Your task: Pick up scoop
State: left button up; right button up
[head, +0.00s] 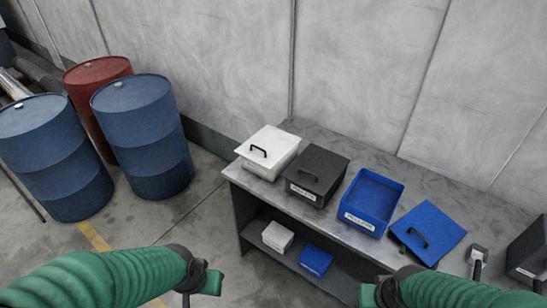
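A small grey scoop-like tool with a dark handle (479,256) lies on the grey metal table (330,232) at the right, between a blue lid and a black box. My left gripper (212,283) is at the lower middle, in front of the table's left end and apart from the scoop. My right gripper (368,295) is at the bottom edge, to the left of the scoop and apart from it. Both grippers are partly hidden by my green-sleeved arms, and their finger openings do not show clearly.
On the table stand a white lidded box (268,151), a black lidded box (316,172), an open blue bin (371,201), a blue lid (428,231) and another black box (528,250). Small boxes sit on the lower shelf. Barrels (142,135) stand left.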

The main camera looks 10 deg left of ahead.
aim_at(477, 254)
jog(key=z, duration=1.65)
